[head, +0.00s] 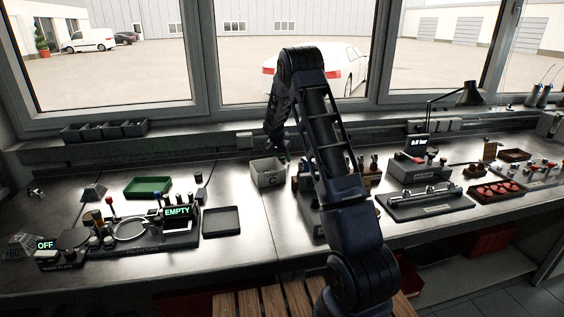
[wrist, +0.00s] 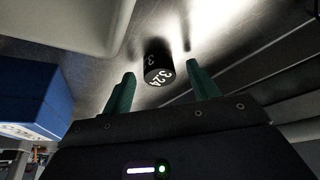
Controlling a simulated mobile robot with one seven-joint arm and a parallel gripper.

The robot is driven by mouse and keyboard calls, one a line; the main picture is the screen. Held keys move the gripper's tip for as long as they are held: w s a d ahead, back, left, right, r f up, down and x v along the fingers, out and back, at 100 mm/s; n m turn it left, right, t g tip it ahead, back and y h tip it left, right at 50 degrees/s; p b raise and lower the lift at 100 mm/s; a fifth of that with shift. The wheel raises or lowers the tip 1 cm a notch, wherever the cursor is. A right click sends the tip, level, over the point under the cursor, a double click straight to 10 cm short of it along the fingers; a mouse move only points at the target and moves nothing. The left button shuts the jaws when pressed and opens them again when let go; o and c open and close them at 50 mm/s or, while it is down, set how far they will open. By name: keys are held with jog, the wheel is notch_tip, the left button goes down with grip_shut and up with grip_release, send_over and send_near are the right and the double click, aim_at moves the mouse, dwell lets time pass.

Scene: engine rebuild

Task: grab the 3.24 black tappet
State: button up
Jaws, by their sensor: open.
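The black tappet (wrist: 157,62) is a short dark cylinder with white "3.24" lettering on its end. In the wrist view it stands on the metal bench top, just beyond and roughly midway between my gripper's green fingertips. My gripper (wrist: 161,78) is open, with one finger to each side and nothing between them that I can see touching. In the head view my arm reaches over the bench, and its end (head: 280,152) is close to a grey bin (head: 268,180). The tappet is too small or hidden to make out there.
In the wrist view a blue block (wrist: 45,90) is at left and a pale wall-like shape (wrist: 75,22) lies above it. On the bench are a green tray (head: 148,178), a dark tray (head: 221,209), a station reading "EMPTY" and a rack (head: 425,206) at right.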

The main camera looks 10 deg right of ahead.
jog(key=c, duration=1.1)
